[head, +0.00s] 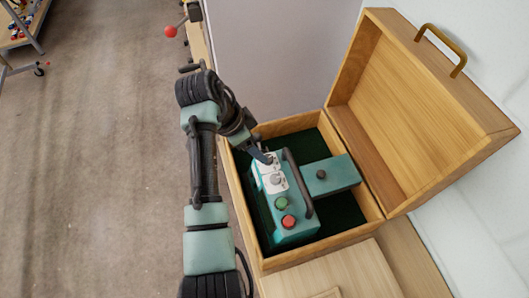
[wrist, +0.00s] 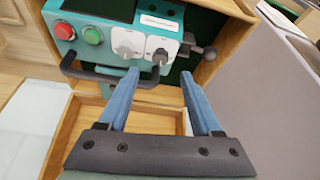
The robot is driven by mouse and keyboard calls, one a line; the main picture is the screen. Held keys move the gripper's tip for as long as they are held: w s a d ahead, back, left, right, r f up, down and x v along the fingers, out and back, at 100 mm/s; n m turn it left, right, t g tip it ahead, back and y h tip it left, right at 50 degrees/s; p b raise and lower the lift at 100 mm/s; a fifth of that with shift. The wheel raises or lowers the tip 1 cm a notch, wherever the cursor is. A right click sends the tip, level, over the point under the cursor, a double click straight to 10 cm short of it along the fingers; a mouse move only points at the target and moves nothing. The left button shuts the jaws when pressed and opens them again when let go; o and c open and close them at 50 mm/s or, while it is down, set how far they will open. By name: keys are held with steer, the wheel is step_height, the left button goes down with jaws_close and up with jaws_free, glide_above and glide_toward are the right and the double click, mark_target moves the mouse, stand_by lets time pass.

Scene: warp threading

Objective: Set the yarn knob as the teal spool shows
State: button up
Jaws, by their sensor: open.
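A teal control box (head: 285,215) lies in an open wooden case. Two pale knobs on white plates sit on its face; in the wrist view one knob (wrist: 127,50) is left and the other knob (wrist: 160,56) is right. I cannot tell which is the yarn knob, and their settings are too small to read. My gripper (wrist: 160,75) is open, its two blue fingers spread in front of the right knob, with nothing held. In the head view my gripper (head: 266,157) is at the far end of the box and partly covers the knob there. I cannot make out a teal spool.
A red button (head: 289,221) and a green button (head: 281,202) sit on the same face. A dark bar handle (head: 298,180) runs along the box. A teal block (head: 332,176) with a dark knob lies beside it. The case lid (head: 420,100) stands open at right.

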steer(key=x, duration=0.7)
steer(key=shift+r, duration=0.1)
jaws_close()
